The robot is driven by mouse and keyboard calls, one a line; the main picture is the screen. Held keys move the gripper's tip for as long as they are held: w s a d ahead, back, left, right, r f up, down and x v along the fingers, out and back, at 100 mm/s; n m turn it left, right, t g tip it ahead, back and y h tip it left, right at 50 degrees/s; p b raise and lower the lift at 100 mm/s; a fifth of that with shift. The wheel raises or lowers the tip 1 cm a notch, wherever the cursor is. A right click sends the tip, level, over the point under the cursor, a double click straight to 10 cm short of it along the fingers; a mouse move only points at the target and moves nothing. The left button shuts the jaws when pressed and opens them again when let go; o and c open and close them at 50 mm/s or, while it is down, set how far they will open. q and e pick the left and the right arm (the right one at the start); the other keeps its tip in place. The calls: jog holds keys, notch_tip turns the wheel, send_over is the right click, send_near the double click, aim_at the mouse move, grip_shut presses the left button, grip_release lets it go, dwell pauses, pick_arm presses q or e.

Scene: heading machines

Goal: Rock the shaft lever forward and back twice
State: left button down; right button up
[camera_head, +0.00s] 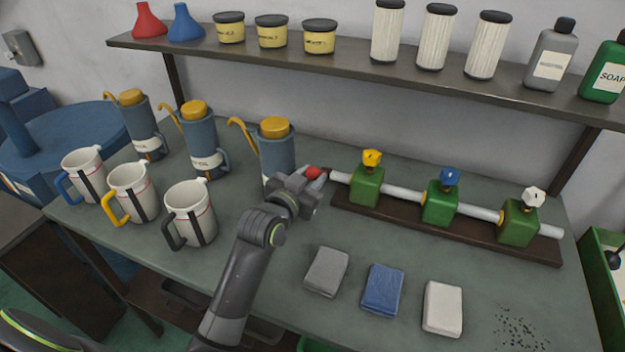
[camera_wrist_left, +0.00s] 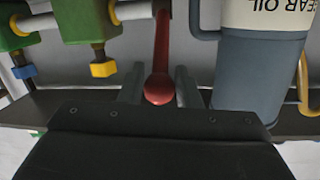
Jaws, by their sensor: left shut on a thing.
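The shaft lever is a red arm with a round knob (camera_head: 313,172), standing at the left end of the pale horizontal shaft (camera_head: 403,195). In the left wrist view the red arm (camera_wrist_left: 163,40) runs from the shaft end to its knob (camera_wrist_left: 159,90), which sits between my two finger tips. My left gripper (camera_head: 316,182) is shut on the lever's knob; it also shows in the left wrist view (camera_wrist_left: 160,92). In the head view the gripper hides most of the lever. My right gripper is not in view.
The shaft passes through green valve blocks (camera_head: 366,187) with yellow, blue and white knobs on a brown base (camera_head: 400,217). A blue oil can (camera_head: 277,155) stands close left of my gripper. Mugs (camera_head: 190,215) are further left. Grey, blue and white sponges (camera_head: 327,271) lie in front.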

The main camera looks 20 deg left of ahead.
pick_arm(q)
jog(key=shift+s+f+t+b, duration=0.1)
jog(key=shift+f+t+b, duration=0.05)
jog(key=shift+t+b, duration=0.15)
jog(key=c, duration=1.4)
grip_release()
jog(key=shift+o, duration=0.2)
jog(key=s+a+r+b, duration=0.1)
jog(key=s+a+b, duration=0.1)
jog(key=s, duration=1.5)
jog(key=shift+a+r, duration=0.2)
jog(key=shift+r, duration=0.05)
